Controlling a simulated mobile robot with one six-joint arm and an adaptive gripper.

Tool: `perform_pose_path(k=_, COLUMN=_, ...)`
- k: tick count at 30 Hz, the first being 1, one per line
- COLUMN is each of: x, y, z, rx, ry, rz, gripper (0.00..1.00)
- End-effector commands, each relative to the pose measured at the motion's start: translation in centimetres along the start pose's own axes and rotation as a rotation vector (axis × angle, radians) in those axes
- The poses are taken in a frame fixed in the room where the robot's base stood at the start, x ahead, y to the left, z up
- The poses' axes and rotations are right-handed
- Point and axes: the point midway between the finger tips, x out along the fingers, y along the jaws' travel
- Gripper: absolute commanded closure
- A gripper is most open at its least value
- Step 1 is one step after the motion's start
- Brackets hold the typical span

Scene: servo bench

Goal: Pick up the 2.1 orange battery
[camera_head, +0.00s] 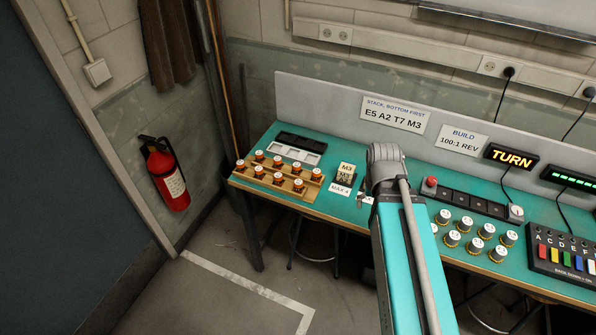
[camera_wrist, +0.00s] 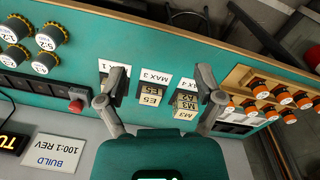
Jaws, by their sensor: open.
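Several orange batteries with white caps stand in a stepped wooden rack (camera_head: 271,186) at the left end of the teal bench; one is an orange battery (camera_head: 298,186) at its front right. In the wrist view the orange batteries (camera_wrist: 283,98) are at the right edge, in the wooden rack (camera_wrist: 238,78). Their cap labels are too small or tilted to read surely, so I cannot tell which is 2.1. My gripper (camera_wrist: 162,77) is open and empty, its fingers over the stacked tiles, left of the rack in that view. In the head view my arm hides the fingers.
Tile stacks (camera_head: 345,172) with MAX cards stand right of the rack. Black and white trays (camera_head: 295,150) lie behind it. Yellow-ringed batteries (camera_head: 475,245), a red button (camera_head: 430,182) and a coloured-key box (camera_head: 560,258) are further right. A grey panel (camera_head: 320,105) backs the bench.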

Motion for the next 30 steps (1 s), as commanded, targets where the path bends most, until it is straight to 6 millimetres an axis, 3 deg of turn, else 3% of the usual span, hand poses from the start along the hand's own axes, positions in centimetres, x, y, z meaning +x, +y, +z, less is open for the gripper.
perform_pose_path(k=8, x=2.5, y=-3.3, z=-3.6, rx=0.101, ry=0.052, rz=0.143, gripper=0.13)
perform_pose_path(k=14, x=4.0, y=-6.9, z=-6.9, rx=0.219, ry=0.156, rz=0.276, gripper=0.13)
perform_pose_path(k=23, x=5.3, y=-14.2, z=-11.2, rx=0.388, ry=0.395, rz=0.412, gripper=0.13)
perform_pose_path(k=30, x=5.6, y=-21.6, z=-13.7, rx=0.509, ry=0.638, rz=0.445, gripper=0.13)
